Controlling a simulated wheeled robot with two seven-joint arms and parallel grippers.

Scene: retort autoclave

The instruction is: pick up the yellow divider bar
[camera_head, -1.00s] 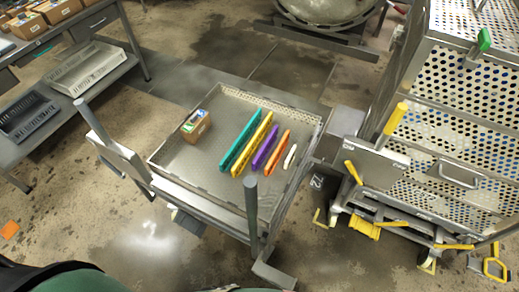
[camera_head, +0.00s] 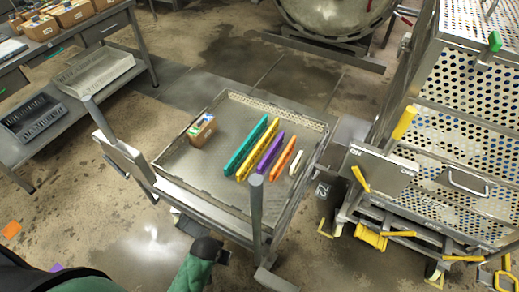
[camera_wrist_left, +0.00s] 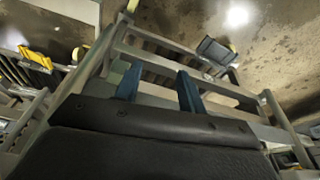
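The yellow divider bar (camera_head: 259,149) stands on edge in the shallow metal tray (camera_head: 172,172) on the cart, in the head view. It lies between the teal bar (camera_head: 245,152) and the purple bar (camera_head: 271,153), with narrow gaps. In the left wrist view my left gripper (camera_wrist_left: 159,70) shows two blue fingers spread apart with nothing between them. It faces grey metal frame rails, and I cannot make out the yellow bar there. In the head view one green-and-black arm part of mine is low in the middle, below the tray; no fingers are clear there. My right gripper is not seen.
An orange bar (camera_head: 284,158), a white bar (camera_head: 298,163) and a small carton (camera_head: 202,131) are also in the tray. Upright posts (camera_head: 256,207) rise at the cart's near side. A perforated metal cage (camera_head: 464,137) stands at right, a work table (camera_head: 146,72) at left.

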